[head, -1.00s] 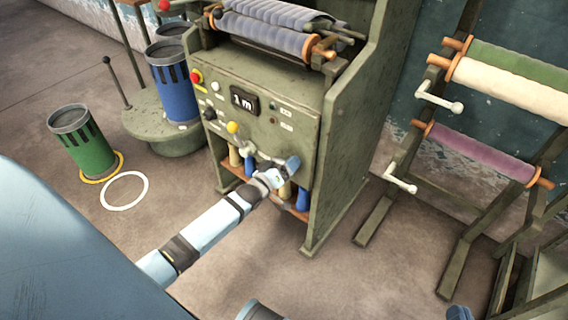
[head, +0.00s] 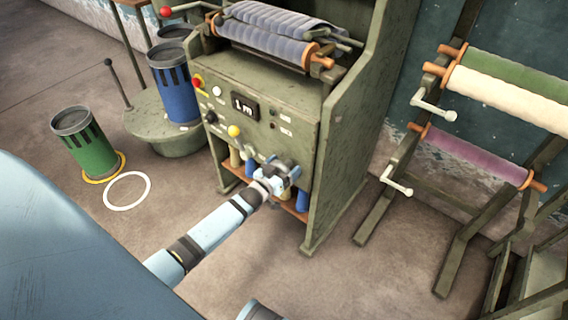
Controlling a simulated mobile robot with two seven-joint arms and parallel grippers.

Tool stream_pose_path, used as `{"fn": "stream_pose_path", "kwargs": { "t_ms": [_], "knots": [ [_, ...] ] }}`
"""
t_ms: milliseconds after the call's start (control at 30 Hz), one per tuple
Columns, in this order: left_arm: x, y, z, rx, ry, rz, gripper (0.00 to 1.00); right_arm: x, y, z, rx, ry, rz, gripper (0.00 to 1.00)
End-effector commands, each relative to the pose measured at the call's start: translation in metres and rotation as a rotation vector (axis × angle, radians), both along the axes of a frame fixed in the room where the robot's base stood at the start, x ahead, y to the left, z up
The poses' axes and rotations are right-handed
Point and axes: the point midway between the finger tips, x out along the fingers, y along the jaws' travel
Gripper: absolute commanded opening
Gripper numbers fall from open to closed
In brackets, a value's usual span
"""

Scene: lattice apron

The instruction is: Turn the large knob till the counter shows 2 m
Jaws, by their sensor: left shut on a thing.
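The green machine (head: 250,140) stands in the middle of the head view. Its counter (head: 244,106) shows 1 m. My left gripper (head: 279,172) is at the lower right of the machine's front panel, shut on the large knob, which is mostly hidden behind the fingers and wrist. Small red, white, black and yellow controls sit on the panel to the left, including a yellow knob (head: 234,131). A blue-grey fabric roll (head: 262,38) lies on top of the machine. My right gripper is not in view.
A rack with green, cream and purple rolls (head: 478,155) and white cranks stands at the right. A green canister (head: 88,150) stands on the floor at left beside a white ring. A blue canister (head: 173,90) is on a round base.

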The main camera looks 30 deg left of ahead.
Motion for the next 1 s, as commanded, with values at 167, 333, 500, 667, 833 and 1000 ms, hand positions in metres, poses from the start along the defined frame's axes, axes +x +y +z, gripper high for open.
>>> {"fn": "stream_pose_path", "kwargs": {
  "t_ms": [167,333,500,667,833,1000],
  "knots": [
    [-0.0003,-0.0009,0.0015,0.166,-0.012,0.001,0.63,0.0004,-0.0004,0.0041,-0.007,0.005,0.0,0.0],
    [-0.0004,-0.0008,0.0011,0.327,-0.026,0.0,0.63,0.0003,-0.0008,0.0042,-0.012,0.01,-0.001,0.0],
    [-0.0004,-0.0017,0.0002,0.477,-0.037,0.0,0.63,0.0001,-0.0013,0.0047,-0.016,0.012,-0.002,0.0],
    [-0.0003,-0.0015,-0.0001,0.596,-0.047,0.0,0.63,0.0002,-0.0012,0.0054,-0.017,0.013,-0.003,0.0],
    [-0.0003,-0.0017,-0.0004,0.691,-0.054,-0.001,0.63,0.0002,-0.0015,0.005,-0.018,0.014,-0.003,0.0],
    [-0.0004,-0.002,-0.0005,0.751,-0.059,-0.001,0.63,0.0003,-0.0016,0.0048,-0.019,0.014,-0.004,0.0]
  ]
}}
